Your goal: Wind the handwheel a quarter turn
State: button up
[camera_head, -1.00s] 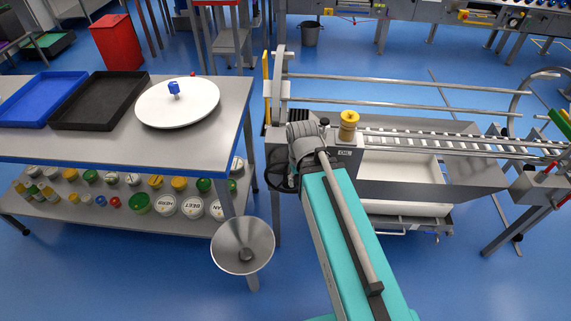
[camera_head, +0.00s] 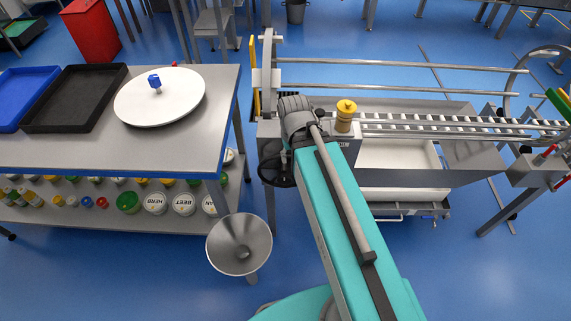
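The black handwheel (camera_head: 272,172) is on the near left end of the conveyor machine (camera_head: 375,178), beside the table's right edge. Only its left and lower part shows; my arm covers the rest. My teal arm reaches up from the bottom of the view, and its grey wrist end is over the machine's corner just above and right of the wheel. My gripper is hidden behind the wrist, so I cannot see its fingers or whether they touch the wheel.
A steel table (camera_head: 215,135) at left holds a white round disc (camera_head: 180,100), a black tray (camera_head: 68,105) and a blue tray (camera_head: 18,95), with jars below. A steel funnel (camera_head: 240,243) stands near my arm. A yellow-topped post (camera_head: 345,116) is right of the wrist.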

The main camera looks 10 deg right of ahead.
aim_at(284, 177)
jog(key=u, duration=0.05)
jog(key=k, duration=1.05)
jog(key=z, duration=0.5)
